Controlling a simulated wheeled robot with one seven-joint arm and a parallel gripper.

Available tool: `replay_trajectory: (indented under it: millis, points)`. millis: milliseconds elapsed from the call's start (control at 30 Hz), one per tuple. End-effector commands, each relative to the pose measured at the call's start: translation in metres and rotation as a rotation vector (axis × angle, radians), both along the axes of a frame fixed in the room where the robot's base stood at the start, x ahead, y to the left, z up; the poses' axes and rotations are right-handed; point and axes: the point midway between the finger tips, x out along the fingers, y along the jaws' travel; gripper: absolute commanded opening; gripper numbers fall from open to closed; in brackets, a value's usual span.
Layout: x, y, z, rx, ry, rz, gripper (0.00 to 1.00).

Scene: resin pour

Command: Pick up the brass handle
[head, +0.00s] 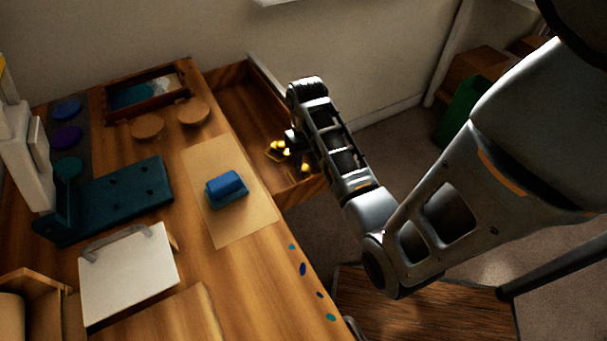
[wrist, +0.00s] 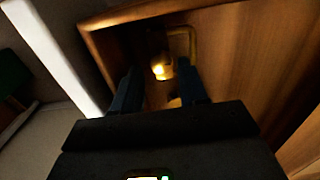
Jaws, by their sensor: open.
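The brass handle (wrist: 188,38) shows in the wrist view as a thin bent brass bar inside the open wooden drawer. A bright brass knob-like piece (wrist: 162,70) sits just below and left of it; I cannot tell whether they are joined. In the head view several small brass pieces (head: 277,148) lie in the drawer (head: 247,113), partly hidden by my arm. My gripper (wrist: 158,88) is open and empty, its two dark fingers pointing into the drawer. The bright piece shows between the fingertips; the bent bar is farther out, beyond the right finger.
The drawer walls rise close around my gripper. Left of it, the wooden desk (head: 265,275) holds a blue block (head: 225,184) on a tan sheet (head: 245,225), a teal stand (head: 120,198), a white board (head: 130,275) and a framed tray (head: 107,105).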

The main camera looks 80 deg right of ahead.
Motion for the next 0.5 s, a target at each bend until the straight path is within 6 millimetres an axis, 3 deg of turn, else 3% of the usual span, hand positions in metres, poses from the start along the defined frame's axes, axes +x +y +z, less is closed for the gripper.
replay_trajectory:
  millis: [233,500]
  points:
    - [0.001,0.002,-0.035,0.002,0.001,0.000,0.42]
    - [0.001,0.002,-0.041,-0.001,-0.001,0.000,0.42]
